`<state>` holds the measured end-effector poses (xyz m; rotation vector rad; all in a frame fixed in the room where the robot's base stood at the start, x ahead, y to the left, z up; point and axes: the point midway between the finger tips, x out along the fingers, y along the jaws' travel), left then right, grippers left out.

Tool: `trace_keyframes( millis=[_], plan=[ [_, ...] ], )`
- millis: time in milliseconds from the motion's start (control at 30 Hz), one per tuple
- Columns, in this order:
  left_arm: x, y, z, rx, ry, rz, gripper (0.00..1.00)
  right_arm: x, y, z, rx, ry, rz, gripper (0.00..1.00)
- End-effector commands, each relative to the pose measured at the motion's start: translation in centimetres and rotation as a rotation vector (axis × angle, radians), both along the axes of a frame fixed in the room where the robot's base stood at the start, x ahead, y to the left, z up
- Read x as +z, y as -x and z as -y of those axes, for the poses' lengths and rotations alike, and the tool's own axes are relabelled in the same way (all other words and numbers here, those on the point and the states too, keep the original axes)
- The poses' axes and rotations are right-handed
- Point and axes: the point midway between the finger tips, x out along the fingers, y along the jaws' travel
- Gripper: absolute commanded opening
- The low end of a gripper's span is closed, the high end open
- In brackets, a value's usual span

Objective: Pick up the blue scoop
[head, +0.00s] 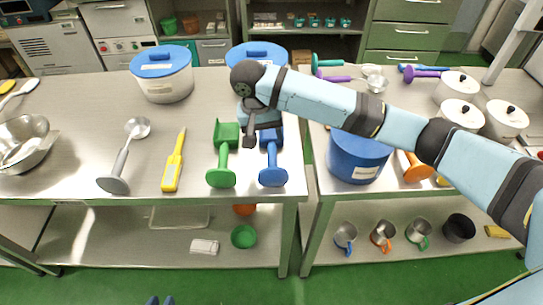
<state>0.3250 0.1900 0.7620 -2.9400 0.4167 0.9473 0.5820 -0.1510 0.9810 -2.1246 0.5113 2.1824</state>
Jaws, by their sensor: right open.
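The blue scoop (272,160) lies on the steel table near its front edge, with its round handle end toward me. My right gripper (250,138) is open and hangs at the scoop's left side, close to its bowl, partly covering it. I cannot tell whether they touch. A similar green scoop (222,160) lies just left of the gripper. Two dark blue tips at the bottom edge seem to be my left gripper (161,300), low and away from the table; most of it is cut off.
A yellow-handled tool (174,165), a metal ladle (122,160) and steel bowls (24,140) lie to the left. White tubs with blue lids (162,75) stand behind. A blue pot (355,158) stands on the right table, past a gap between tables. My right arm crosses above it.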

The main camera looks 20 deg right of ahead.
Motion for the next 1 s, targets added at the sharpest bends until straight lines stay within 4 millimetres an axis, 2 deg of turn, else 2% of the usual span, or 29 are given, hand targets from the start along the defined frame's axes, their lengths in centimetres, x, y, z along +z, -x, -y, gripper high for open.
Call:
trace_keyframes(
  millis=[100,367,600,733,933,967,1000],
  plan=[
    [-0.1,0.0,0.2,0.001,0.005,0.000,0.30,-2.0,0.1,0.4,-0.001,0.001,-0.001,0.56],
    [0.2,-0.7,0.2,0.004,0.009,0.014,0.30,-3.9,0.2,0.7,0.001,-0.001,0.001,0.56],
    [0.0,-0.7,0.1,0.007,0.008,0.013,0.30,-7.4,0.4,1.4,0.000,-0.001,0.000,0.56],
    [0.0,-0.7,0.1,0.007,0.009,0.012,0.30,-8.2,0.5,1.5,0.002,-0.002,0.001,0.56],
    [0.0,-0.7,0.1,0.007,0.008,0.011,0.30,-8.3,0.5,1.5,0.002,-0.002,0.001,0.56],
    [0.0,-0.7,0.1,0.007,0.008,0.011,0.30,-8.3,0.5,1.5,0.002,-0.002,0.001,0.51],
    [0.0,-0.7,0.1,0.007,0.008,0.011,0.30,-8.3,0.5,1.5,0.002,-0.002,0.001,0.42]
  ],
)
